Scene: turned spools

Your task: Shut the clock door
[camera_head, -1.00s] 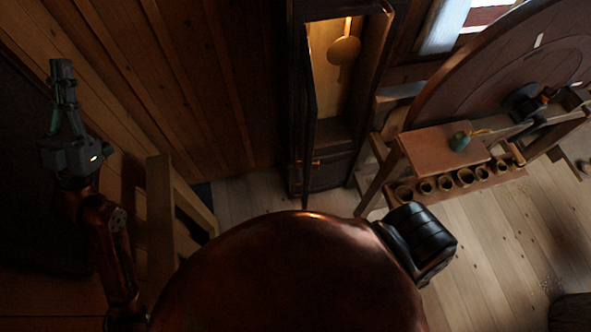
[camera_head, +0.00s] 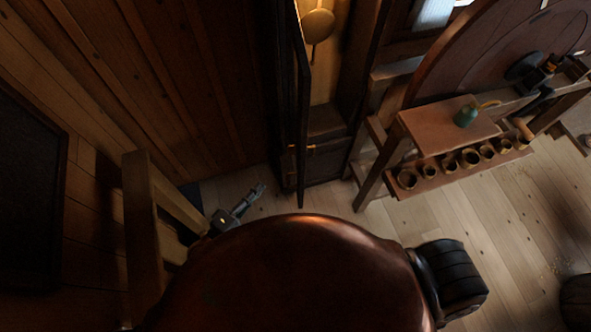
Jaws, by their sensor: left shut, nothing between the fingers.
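The tall dark clock case (camera_head: 325,170) stands at the top centre, with a lit inside and a brass pendulum bob (camera_head: 318,25). Its door (camera_head: 303,110) stands open, seen nearly edge-on as a thin dark upright panel swung out towards me. My left gripper (camera_head: 259,189) is shut and empty, low and to the left of the door's lower end, its fingers pointing up and right. A gap shows between them in the picture. My right gripper is not in view.
A wooden frame (camera_head: 142,215) stands at the left. Floor shows between clock and frame.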

